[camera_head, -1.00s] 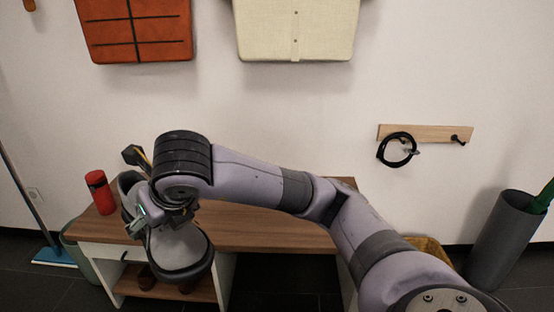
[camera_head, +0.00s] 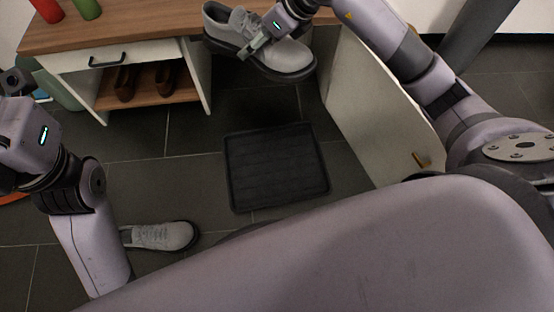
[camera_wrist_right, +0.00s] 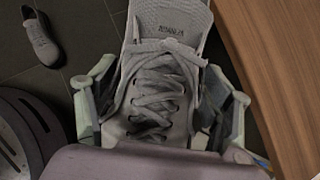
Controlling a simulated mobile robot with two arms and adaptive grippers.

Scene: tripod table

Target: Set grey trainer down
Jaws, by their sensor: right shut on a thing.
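A grey trainer (camera_head: 259,43) with a dark sole hangs off the floor by the bench's front edge, in the grip of my right gripper (camera_head: 256,43). In the right wrist view the gripper's fingers lie on both sides of the trainer's laced upper (camera_wrist_right: 158,85). A second grey trainer (camera_head: 162,236) lies on the floor at the lower left, partly hidden by my left arm; it also shows in the right wrist view (camera_wrist_right: 41,38). A black ribbed tray (camera_head: 276,166) lies empty on the floor below the held trainer. The jaws of my left gripper are not visible.
The wooden bench (camera_head: 140,22) stands at the back, with brown shoes (camera_head: 144,83) on its lower shelf. A red bottle (camera_head: 47,10) and a green item (camera_head: 88,8) stand on top. A white panel (camera_head: 380,110) stands right of the tray. The tiled floor around the tray is clear.

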